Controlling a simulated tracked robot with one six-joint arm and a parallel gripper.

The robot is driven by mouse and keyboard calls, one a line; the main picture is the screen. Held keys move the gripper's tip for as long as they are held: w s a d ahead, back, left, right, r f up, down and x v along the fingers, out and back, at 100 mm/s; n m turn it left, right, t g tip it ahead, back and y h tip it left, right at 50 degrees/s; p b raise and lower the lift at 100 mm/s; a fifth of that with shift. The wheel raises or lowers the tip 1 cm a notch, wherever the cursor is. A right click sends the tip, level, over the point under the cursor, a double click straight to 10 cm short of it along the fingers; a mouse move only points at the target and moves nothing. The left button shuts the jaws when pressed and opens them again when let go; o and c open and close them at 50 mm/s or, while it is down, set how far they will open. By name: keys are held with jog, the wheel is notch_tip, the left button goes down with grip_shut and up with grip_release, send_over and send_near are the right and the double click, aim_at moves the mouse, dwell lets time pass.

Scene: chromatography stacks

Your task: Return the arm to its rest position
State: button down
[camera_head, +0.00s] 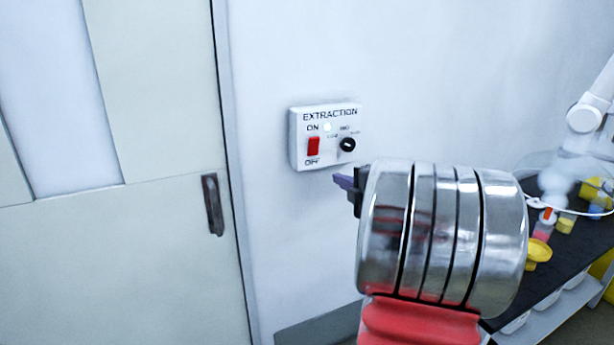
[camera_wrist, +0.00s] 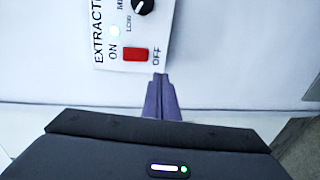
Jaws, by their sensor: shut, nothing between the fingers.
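My gripper (camera_head: 343,182) is shut and empty, at the end of my silver and red arm in the head view. Its purple fingers also show in the wrist view (camera_wrist: 161,90), with their tips together just beside the OFF end of the extraction switch box. The white extraction box (camera_head: 302,160) is on the wall, left of and above my gripper in the head view. Its red rocker switch (camera_head: 314,146) and black knob (camera_head: 347,144) show, and a pale green light is lit. In the wrist view the red switch (camera_wrist: 135,54) is just beyond the fingertips. I cannot tell whether the fingers touch the box.
A door with a dark handle (camera_head: 212,204) is at the left. A dark bench (camera_head: 573,245) with yellow and white items and a white extraction arm (camera_head: 585,118) above it stands at the right. The wall around the box is clear.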

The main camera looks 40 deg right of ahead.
dwell(0.3)
jog(key=s+d+f+m+g+h, duration=0.4)
jog(key=s+d+f+m+g, duration=0.15)
jog(key=s+f+m, duration=0.2)
jog(key=s+a+f+m+g, duration=0.2)
jog(key=s+a+m+g, duration=0.2)
jog(key=a+m, duration=0.15)
jog(key=s+a+y, duration=0.2)
jog(key=a+y, duration=0.1)
jog(key=a, duration=1.3)
jog(key=s+a+y, duration=0.2)
jog(key=a+y, duration=0.1)
jog(key=a, duration=1.3)
jog(key=s+a+r+m+y, duration=0.1)
jog(key=s+a+y, duration=0.1)
jog(key=a, duration=1.4)
jog(key=shift+s+a+y, duration=0.3)
jog(key=shift+s+y, duration=0.1)
jog(key=shift+y, duration=0.2)
jog(key=shift+s, duration=0.1)
